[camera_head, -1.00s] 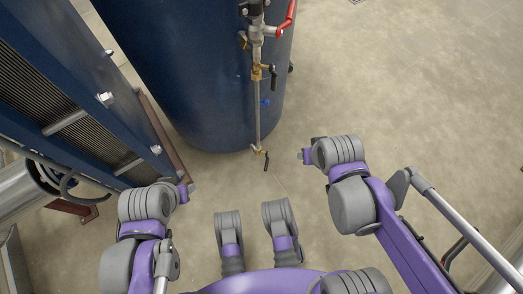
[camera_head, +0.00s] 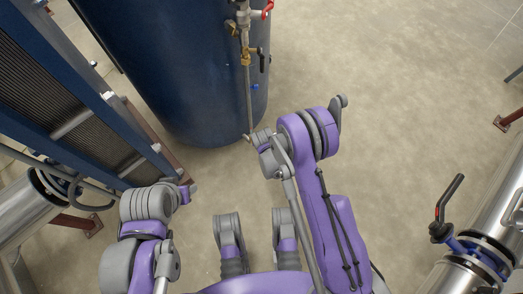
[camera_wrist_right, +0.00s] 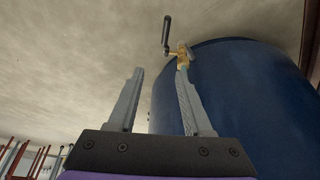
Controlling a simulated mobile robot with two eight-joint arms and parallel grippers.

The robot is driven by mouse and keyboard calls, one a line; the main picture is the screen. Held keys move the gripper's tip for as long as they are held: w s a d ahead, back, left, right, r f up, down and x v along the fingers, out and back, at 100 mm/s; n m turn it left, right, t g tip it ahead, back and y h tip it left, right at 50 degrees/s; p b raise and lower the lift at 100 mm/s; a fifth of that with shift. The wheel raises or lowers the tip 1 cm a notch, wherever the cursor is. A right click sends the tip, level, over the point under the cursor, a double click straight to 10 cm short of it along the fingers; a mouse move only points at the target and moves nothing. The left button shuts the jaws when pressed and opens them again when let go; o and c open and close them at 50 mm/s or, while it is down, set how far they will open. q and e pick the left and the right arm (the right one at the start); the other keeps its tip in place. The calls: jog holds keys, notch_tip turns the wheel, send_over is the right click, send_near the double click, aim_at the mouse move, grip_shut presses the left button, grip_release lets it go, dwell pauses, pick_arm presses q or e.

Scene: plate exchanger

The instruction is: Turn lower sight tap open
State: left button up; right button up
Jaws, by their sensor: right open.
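The lower sight tap (camera_wrist_right: 184,56) shows in the right wrist view as a small brass body with a black lever (camera_wrist_right: 166,32) against the blue tank. The lever hangs out to the left of the brass body. My right gripper (camera_wrist_right: 158,72) is open and empty; the tap is just beyond its fingertips, nearest the right finger. Whether they touch I cannot tell. In the head view my right wrist hides most of the tap at the foot of the sight tube (camera_head: 249,105). My left gripper (camera_head: 190,189) is at the lower left, its jaws not clear.
The blue tank (camera_head: 180,70) stands behind the sight tube. An upper brass tap (camera_head: 246,58) with a black lever and a red lever (camera_head: 267,10) sit higher up. The plate exchanger (camera_head: 70,110) is at left. A pipe valve (camera_head: 442,228) stands at lower right. The floor right of the tank is clear.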

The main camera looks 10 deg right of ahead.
jog(key=s+b+x, duration=0.1)
jog(key=x, duration=0.4)
jog(key=s+a+f+x, duration=0.1)
jog(key=x, duration=0.4)
jog(key=s+b+x, duration=0.1)
jog(key=x, duration=0.4)
jog(key=shift+w+a+f+b, duration=0.1)
jog(key=shift+a+f+b, duration=0.1)
jog(key=shift+f+b, duration=0.2)
grip_shut()
dwell(0.7)
